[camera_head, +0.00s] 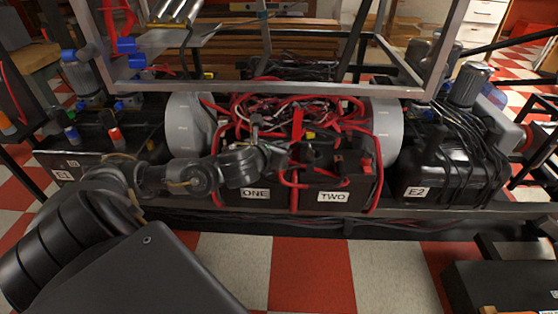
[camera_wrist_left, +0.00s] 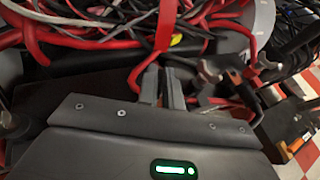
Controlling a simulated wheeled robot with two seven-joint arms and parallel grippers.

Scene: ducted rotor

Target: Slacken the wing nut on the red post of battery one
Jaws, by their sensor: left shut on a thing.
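Battery one (camera_head: 255,194), a black box labelled ONE, sits in the middle of the frame. My left gripper (camera_head: 288,160) reaches over its top from the left, at its right-hand side. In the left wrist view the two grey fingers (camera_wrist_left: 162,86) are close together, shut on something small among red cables. The wing nut and red post are hidden between and behind the fingers, so I cannot see how far the nut is turned. My right gripper is not in view.
Battery two (camera_head: 332,197), labelled TWO, stands directly right of battery one. A tangle of red cables (camera_head: 290,108) lies behind both. Grey round housings (camera_head: 388,132) flank them, and a metal frame bar (camera_head: 260,90) crosses above. The black E2 unit (camera_head: 425,175) stands farther right.

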